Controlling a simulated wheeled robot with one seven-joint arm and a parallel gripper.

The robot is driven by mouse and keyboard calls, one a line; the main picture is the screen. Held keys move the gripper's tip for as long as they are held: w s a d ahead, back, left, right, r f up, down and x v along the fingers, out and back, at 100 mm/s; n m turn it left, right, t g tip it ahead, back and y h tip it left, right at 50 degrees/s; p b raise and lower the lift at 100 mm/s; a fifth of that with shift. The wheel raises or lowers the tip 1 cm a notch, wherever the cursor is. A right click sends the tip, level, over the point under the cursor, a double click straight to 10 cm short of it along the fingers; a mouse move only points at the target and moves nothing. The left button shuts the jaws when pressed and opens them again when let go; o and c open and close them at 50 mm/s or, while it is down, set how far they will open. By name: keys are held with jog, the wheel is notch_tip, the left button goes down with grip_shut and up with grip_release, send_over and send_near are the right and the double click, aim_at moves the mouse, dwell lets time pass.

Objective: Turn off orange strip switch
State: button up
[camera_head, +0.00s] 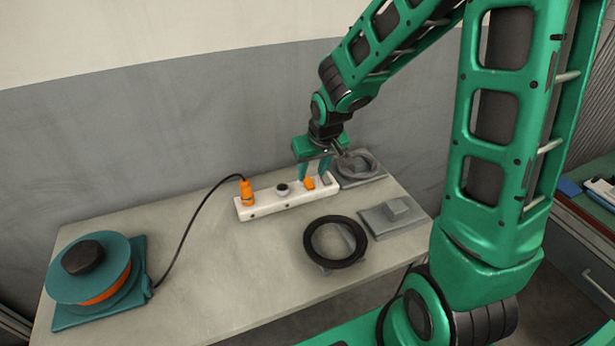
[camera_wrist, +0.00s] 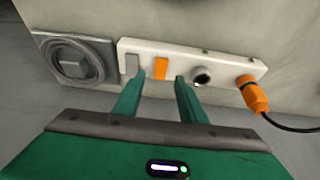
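A white power strip (camera_head: 265,208) lies along the back of the table, and it also shows in the wrist view (camera_wrist: 222,63). It bears an orange rocker switch (camera_wrist: 161,68), which shows in the head view (camera_head: 308,183). A grey switch (camera_wrist: 132,65) sits beside it, and a dark round knob (camera_wrist: 201,75) is on its other side. My gripper (camera_wrist: 160,82) is open and empty. In the wrist view its fingers show on either side of the orange switch. In the head view my gripper (camera_head: 315,172) hangs just over that end of the strip. Whether it touches the strip I cannot tell.
An orange plug (camera_head: 246,190) sits in the strip's left end, its black cable running to a teal reel (camera_head: 75,272). A black ring (camera_head: 309,243), a grey block on a plate (camera_head: 395,212) and a grey round-topped piece (camera_head: 372,177) stand right. The table's middle is clear.

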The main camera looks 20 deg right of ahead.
jog(key=v, duration=0.6)
jog(key=shift+r, duration=0.3)
jog(key=shift+s, duration=0.1)
jog(key=s+d+r+m+g+h, duration=0.1)
jog(key=s+d+r+m+g, duration=0.2)
jog(key=s+d, duration=0.95)
jog(key=s+r+m, duration=0.1)
jog(key=s, duration=0.6)
jog(key=s+d+r+m+g+y, duration=0.1)
jog(key=s+m, duration=0.1)
jog(key=s, duration=0.6)
jog(key=shift+d, duration=0.25)
jog(key=shift+w, duration=0.1)
jog(key=shift+w+f, duration=0.25)
jog(key=shift+w, duration=0.35)
